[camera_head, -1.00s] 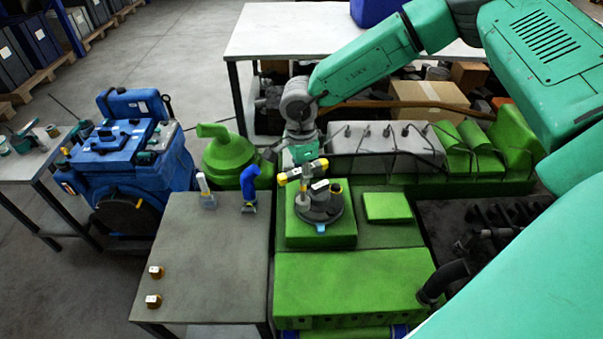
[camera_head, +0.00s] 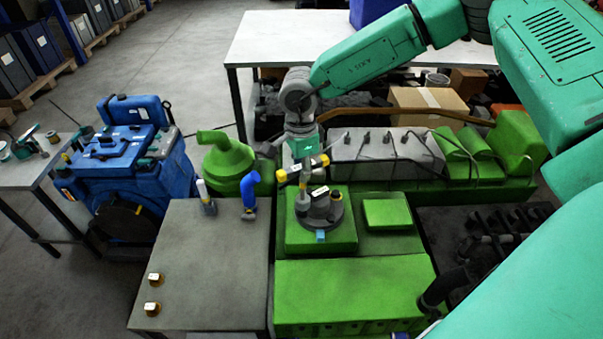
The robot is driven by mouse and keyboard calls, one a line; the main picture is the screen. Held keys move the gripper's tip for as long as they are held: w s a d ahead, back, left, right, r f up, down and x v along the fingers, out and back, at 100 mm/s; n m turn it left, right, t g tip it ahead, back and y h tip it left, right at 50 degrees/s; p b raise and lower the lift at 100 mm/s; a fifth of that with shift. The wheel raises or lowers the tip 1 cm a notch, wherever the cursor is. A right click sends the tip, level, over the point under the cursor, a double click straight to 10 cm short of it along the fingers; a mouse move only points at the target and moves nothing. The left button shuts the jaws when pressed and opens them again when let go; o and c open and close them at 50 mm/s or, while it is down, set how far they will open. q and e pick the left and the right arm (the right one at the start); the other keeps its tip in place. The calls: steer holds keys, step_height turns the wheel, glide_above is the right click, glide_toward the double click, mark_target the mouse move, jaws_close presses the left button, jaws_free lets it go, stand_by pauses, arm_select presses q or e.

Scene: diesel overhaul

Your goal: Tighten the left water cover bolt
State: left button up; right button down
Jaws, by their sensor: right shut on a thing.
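The dark grey round water cover (camera_head: 331,214) sits on a raised green block (camera_head: 340,237) of the engine. It has a blue tab (camera_head: 320,237) at its front and a yellow-topped fitting on its right. My right gripper (camera_head: 303,181), with yellow finger parts, points down over the cover's left side. It is shut on the left water cover bolt (camera_head: 303,198), a small pale upright piece, mostly hidden by the fingers. I cannot tell how deep the bolt sits. My left gripper is not in view.
A grey table (camera_head: 205,265) stands left of the engine, with two small brass fittings (camera_head: 153,294), a blue elbow pipe (camera_head: 249,194) and a white-topped part (camera_head: 206,197). A green funnel-shaped housing (camera_head: 226,160) and grey valve cover (camera_head: 385,157) lie behind.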

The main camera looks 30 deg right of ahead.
steer(key=shift+r, duration=3.05)
steer(key=s+a, duration=0.3)
steer(key=s, duration=0.3)
steer(key=shift+a, duration=0.35)
steer(key=shift+f, duration=0.1)
